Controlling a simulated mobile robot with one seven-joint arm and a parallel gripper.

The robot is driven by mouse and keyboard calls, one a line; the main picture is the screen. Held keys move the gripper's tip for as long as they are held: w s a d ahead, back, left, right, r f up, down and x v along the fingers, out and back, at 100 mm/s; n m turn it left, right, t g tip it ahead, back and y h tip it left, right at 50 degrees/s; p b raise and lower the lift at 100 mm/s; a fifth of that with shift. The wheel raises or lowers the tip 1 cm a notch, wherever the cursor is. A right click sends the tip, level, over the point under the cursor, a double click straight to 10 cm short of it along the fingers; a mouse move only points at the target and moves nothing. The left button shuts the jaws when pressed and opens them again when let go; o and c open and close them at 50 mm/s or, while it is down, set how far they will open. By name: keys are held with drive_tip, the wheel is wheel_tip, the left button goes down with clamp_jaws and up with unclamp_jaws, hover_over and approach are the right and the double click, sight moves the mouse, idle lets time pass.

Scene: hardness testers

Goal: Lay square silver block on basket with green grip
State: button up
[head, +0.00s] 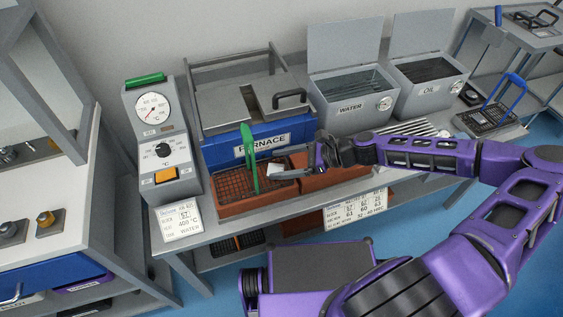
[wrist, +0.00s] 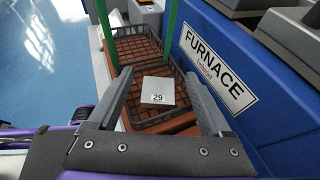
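The square silver block, marked 29 (wrist: 157,90), shows in the wrist view between my fingertips, with a gap on each side. It appears to lie on the near part of the black wire basket with the green grip (wrist: 152,121). In the head view this basket (head: 230,190) sits on a red-brown brick tray in front of the furnace, its green grip (head: 250,157) upright. My gripper (head: 268,162) reaches in from the right over the basket's right end. It is open, also in the wrist view (wrist: 160,82). The head view does not clearly show the block, probably hidden by my finger.
The blue furnace (head: 225,145) stands close behind the basket. A second brick tray (head: 318,176) lies under my wrist. The gauge unit (head: 160,135) stands at left. The water tank (head: 350,105) and oil tank (head: 428,85) are at right. A basket with a blue grip (head: 490,116) lies farther right.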

drive_tip(key=shift+o, duration=0.2)
drive_tip(key=p+v, duration=0.2)
drive_tip(key=v, duration=1.5)
drive_tip(key=shift+d+r, duration=0.15)
drive_tip(key=shift+d, duration=0.1)
